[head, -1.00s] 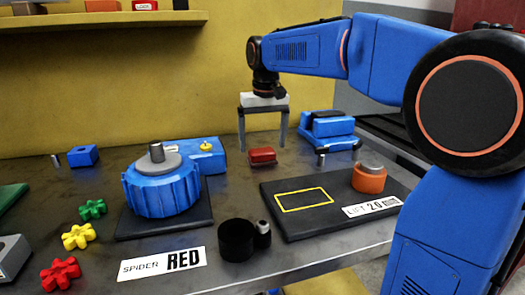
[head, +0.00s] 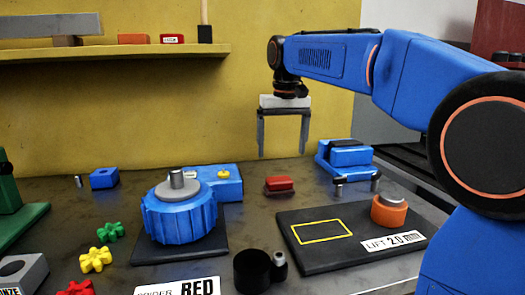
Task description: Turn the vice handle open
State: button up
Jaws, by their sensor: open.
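The blue vice (head: 350,156) stands at the back right of the bench. At its front a vice handle (head: 357,182) shows as a low crossbar with a dark end at each side. My gripper (head: 282,155) hangs fingers down, left of the vice and above bench level. Its two grey fingers are apart with nothing between them. In the picture the fingertips are above a small red block (head: 280,184), and they do not touch the vice or the handle.
A blue round positioner (head: 180,222) with a grey top stands left of centre. A black pad (head: 330,258) bears an orange cylinder (head: 389,213) in front of the vice. A black cup (head: 252,271) is at the front. Green and yellow spiders (head: 96,259) lie left. A shelf (head: 120,52) is above.

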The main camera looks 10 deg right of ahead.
aim_at(375, 177)
jog(key=k, duration=1)
